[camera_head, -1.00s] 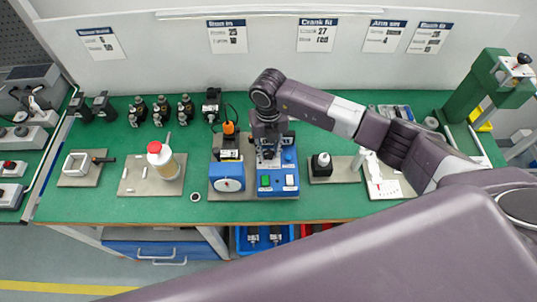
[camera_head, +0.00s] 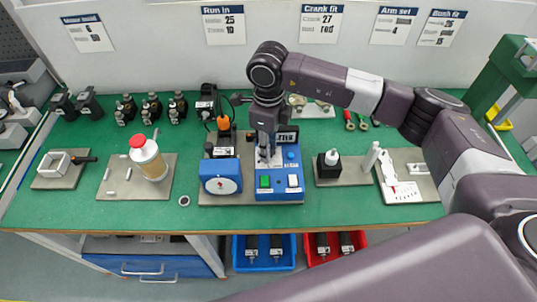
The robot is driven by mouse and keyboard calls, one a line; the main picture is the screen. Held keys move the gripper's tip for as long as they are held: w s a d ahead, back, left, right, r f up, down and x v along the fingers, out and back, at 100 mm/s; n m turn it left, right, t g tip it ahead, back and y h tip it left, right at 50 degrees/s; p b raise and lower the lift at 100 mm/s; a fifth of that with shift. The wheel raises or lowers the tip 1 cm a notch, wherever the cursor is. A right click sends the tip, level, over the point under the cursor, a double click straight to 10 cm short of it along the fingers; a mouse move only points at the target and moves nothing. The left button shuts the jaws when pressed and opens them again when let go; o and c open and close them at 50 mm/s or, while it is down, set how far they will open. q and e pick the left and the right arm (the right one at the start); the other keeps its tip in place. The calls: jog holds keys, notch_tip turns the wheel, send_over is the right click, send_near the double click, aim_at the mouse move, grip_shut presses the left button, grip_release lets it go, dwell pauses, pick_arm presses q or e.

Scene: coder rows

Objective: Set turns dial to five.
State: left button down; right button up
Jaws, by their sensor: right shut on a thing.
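A blue control box (camera_head: 280,188) stands at the middle of the bench, with a green button (camera_head: 264,181), a white switch (camera_head: 293,181) and small blue parts on its top. My right gripper (camera_head: 264,160) points down onto the upper left of this box. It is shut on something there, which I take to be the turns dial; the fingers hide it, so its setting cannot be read. A blue block with a round white face (camera_head: 221,186) sits just left of the box. My left gripper is not in view.
A white bottle with a red cap (camera_head: 147,157) stands on a left plate. A small black block with a white top (camera_head: 329,160) is to the right. Several dark motors line the back left. A blue bin (camera_head: 240,262) and red bin (camera_head: 313,256) are below. The bench front (camera_head: 200,222) is clear.

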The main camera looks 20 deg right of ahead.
jog(key=n+b, duration=0.3)
jog(key=shift+w+f, duration=0.1)
jog(key=shift+w, duration=0.05)
jog(key=shift+r+n+b, duration=0.2)
jog(key=shift+n+b, duration=0.6)
jog(key=o, duration=1.2)
jog(key=shift+c, duration=0.2)
jog(key=shift+r, duration=4.05)
